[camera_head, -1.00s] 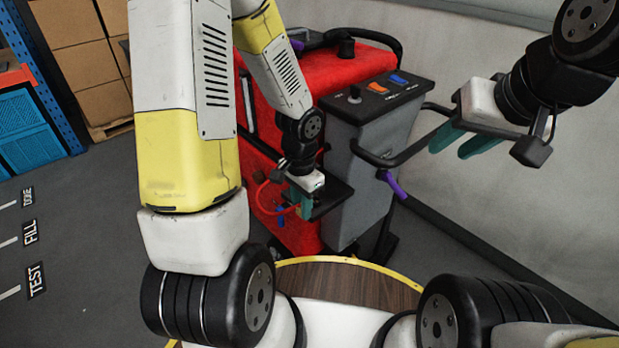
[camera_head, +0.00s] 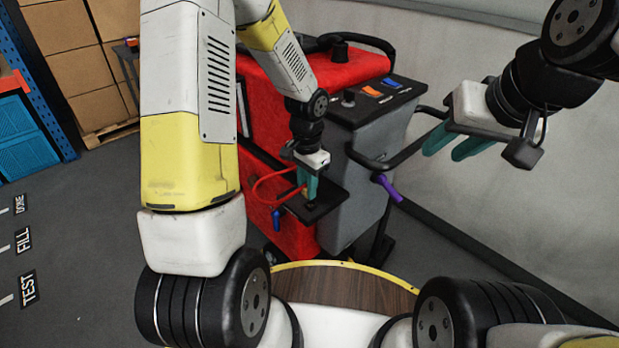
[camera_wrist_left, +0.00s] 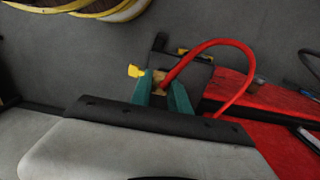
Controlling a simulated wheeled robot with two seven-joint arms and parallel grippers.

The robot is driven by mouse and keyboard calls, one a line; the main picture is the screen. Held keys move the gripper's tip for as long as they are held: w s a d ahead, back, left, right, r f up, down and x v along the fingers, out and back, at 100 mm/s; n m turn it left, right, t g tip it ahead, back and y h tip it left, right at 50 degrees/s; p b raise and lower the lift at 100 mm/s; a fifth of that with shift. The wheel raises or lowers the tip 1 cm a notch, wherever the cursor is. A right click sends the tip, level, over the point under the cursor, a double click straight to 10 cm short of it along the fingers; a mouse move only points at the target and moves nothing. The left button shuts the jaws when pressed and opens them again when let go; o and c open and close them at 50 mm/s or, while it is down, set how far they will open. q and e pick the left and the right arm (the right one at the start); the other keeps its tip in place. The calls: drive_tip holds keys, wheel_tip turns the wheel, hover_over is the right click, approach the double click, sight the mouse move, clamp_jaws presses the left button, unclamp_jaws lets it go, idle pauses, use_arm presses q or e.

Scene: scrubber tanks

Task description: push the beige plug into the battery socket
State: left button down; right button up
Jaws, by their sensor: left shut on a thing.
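My left gripper (camera_head: 310,183) is shut on the beige plug (camera_wrist_left: 158,77), which shows between its teal fingers in the left wrist view. A red cable (camera_wrist_left: 220,42) runs from the plug in a loop back to the red machine; it also shows in the head view (camera_head: 262,183). In the head view the gripper is above the black shelf (camera_head: 328,204) on the machine's side, fingers pointing down. The battery socket cannot be made out clearly, and whether the plug touches it cannot be told. My right gripper (camera_head: 452,146) is open and empty, well to the right.
A blue lever (camera_head: 276,219) hangs below the shelf. Stacked cartons (camera_head: 85,70) stand at the back left. Floor at the left is clear.

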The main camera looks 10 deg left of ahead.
use_arm(q)
drive_tip(key=w, duration=0.2)
drive_tip(key=shift+w+d, duration=0.25)
drive_tip(key=shift+w, duration=0.15)
drive_tip(key=shift+f, duration=0.1)
drive_tip(key=shift+f, duration=2.2)
drive_tip(key=shift+f, duration=0.35)
